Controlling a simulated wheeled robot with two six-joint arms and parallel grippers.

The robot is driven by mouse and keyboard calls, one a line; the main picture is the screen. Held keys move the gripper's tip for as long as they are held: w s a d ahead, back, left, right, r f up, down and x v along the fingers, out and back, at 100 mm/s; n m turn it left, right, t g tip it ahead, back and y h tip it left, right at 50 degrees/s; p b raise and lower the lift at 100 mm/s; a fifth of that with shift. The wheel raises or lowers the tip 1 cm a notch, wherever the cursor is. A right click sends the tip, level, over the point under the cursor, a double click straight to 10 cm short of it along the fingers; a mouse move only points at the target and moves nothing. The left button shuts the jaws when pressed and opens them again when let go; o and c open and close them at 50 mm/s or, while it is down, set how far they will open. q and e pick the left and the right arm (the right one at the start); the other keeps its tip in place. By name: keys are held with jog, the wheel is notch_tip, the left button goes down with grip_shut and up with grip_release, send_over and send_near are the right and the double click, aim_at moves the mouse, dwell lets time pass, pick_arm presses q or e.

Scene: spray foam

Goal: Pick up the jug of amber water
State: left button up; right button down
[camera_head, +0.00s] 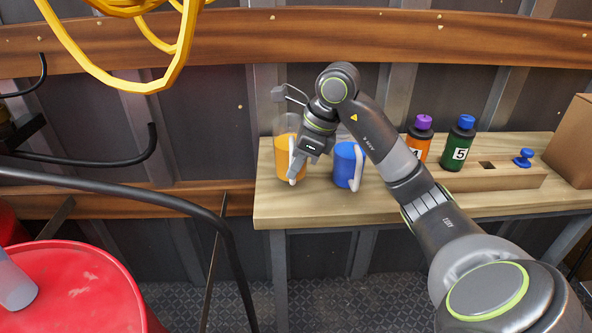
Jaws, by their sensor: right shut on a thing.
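The jug of amber water (284,163) stands upright at the left end of the wooden table, with a pale handle on its right side. My right gripper (294,172) is at that handle and shut on it. My right arm reaches in from the lower right and hides part of the jug's upper right side. A jug of blue water (345,166) stands just right of the gripper, partly behind my arm. My left gripper is not in view.
On the wooden table (320,207), an orange bottle (419,142) and a green bottle marked 5 (458,146) stand behind a wooden block (500,179) with a blue knob (523,158). A cardboard box (575,140) is at right. A red barrel (90,290) is lower left. Yellow hose (100,75) hangs upper left.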

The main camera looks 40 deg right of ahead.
aim_at(296, 132)
jog(key=shift+r+p, duration=0.65)
jog(key=shift+r, duration=0.25)
notch_tip(296, 132, up, 2)
jog(key=shift+r+p, duration=0.1)
jog(key=shift+p, duration=0.85)
notch_tip(296, 132, up, 3)
jog(key=p, duration=0.2)
jog(key=shift+f+p, duration=0.2)
jog(key=shift+p, duration=0.2)
jog(key=shift+r+p, duration=0.4)
